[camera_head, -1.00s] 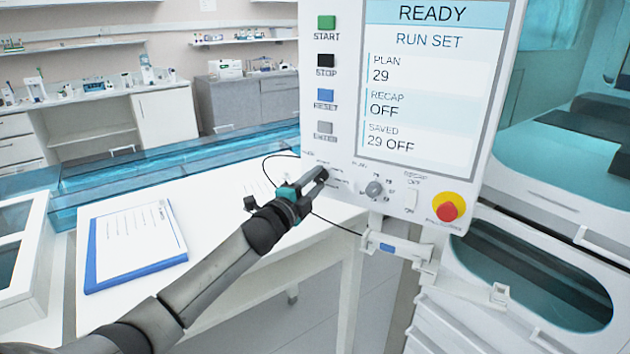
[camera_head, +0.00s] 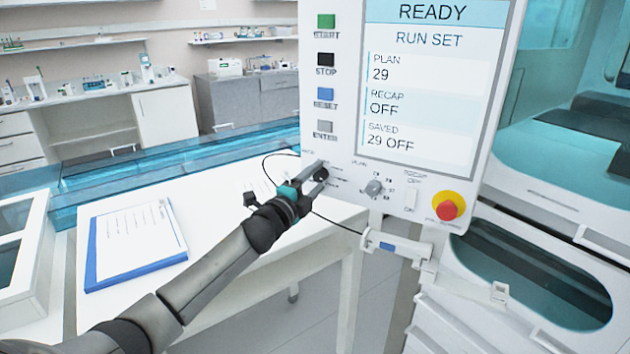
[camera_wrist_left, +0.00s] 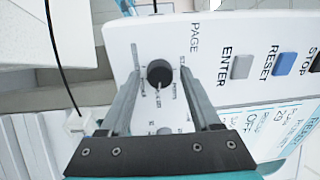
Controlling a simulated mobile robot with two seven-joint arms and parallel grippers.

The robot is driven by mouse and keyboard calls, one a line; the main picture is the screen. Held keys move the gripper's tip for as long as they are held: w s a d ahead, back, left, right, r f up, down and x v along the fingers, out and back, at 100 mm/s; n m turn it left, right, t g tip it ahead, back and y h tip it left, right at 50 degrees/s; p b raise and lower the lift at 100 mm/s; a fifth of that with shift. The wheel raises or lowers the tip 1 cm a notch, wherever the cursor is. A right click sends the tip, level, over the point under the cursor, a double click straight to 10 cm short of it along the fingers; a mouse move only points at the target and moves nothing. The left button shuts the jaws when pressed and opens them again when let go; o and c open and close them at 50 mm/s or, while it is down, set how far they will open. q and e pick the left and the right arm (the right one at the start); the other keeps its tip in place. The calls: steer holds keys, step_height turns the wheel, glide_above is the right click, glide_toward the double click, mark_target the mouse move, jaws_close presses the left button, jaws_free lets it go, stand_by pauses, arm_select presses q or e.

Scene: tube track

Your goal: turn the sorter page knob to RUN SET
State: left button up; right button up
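The page knob (camera_head: 321,174) is a small black round knob at the lower left of the white control panel. It shows clearly in the left wrist view (camera_wrist_left: 159,73), under the word PAGE, with a white pointer mark towards the picture's bottom; the small labels around it are hard to read. The screen (camera_head: 428,85) reads READY and RUN SET. My left gripper (camera_head: 319,176) is at the knob. In the left wrist view its fingers (camera_wrist_left: 160,82) are spread on both sides of the knob, with gaps between. My right gripper is out of view.
START, STOP, RESET and ENTER buttons (camera_head: 325,93) line the panel's left side. A grey plan knob (camera_head: 374,188), a white switch (camera_head: 410,198) and a red emergency button (camera_head: 446,207) sit right of the gripper. A cable hangs by the gripper. A blue clipboard (camera_head: 95,278) lies on the table.

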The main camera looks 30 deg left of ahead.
arm_select(q)
steer(key=shift+o, duration=0.3)
steer(key=shift+s+f, duration=0.15)
steer(key=shift+s, duration=0.45)
steer(key=s, duration=1.4)
steer(key=shift+d+f, duration=0.25)
steer(key=shift+f, duration=0.05)
